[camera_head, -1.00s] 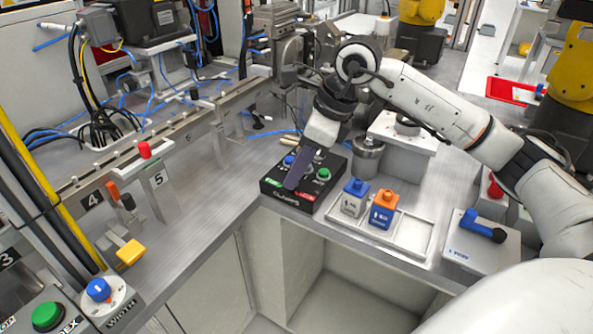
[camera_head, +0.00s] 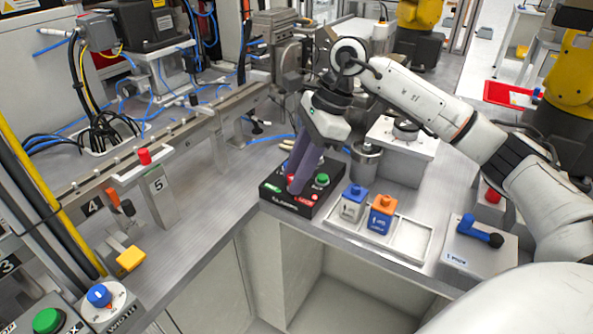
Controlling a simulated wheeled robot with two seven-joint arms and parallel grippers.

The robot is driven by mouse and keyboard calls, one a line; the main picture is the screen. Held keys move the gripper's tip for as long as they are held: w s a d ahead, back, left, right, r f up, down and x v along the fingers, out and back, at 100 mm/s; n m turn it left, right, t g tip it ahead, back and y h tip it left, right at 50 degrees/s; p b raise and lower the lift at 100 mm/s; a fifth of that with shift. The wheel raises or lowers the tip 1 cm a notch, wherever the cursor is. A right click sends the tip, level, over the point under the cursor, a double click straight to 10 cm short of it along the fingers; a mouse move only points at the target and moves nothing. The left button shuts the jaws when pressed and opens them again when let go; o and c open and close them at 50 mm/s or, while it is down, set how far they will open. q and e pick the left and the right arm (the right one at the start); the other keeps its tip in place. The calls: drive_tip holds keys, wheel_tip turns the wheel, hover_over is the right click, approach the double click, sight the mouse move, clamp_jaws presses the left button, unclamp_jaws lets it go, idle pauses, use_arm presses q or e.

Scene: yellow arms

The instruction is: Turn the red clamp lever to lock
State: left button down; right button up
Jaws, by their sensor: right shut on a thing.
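My right gripper (camera_head: 296,184) comes in from the right, pointing down onto a black control box (camera_head: 270,194) at the counter's front edge. Its long dark fingers are shut on a small part on top of the box; red shows beside the fingertips, but the part is mostly hidden. A green button (camera_head: 321,181) on the box stands clear, right of the fingers. A red knob (camera_head: 144,157) sits on a metal bracket by label 5 at left. I cannot tell for sure which red part is the clamp lever. My left gripper is not in view.
A blue block (camera_head: 353,200) and an orange-topped block (camera_head: 382,213) stand in a pale tray (camera_head: 412,240) right of the box. A blue lever (camera_head: 480,231) sits on a grey box farther right. A metal cylinder (camera_head: 366,162) stands behind the tray.

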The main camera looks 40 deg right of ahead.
drive_tip(key=o, duration=1)
drive_tip(key=shift+o, duration=0.2)
drive_tip(key=v, duration=1)
drive_tip(key=shift+r, duration=0.2)
drive_tip(key=shift+d, duration=0.15)
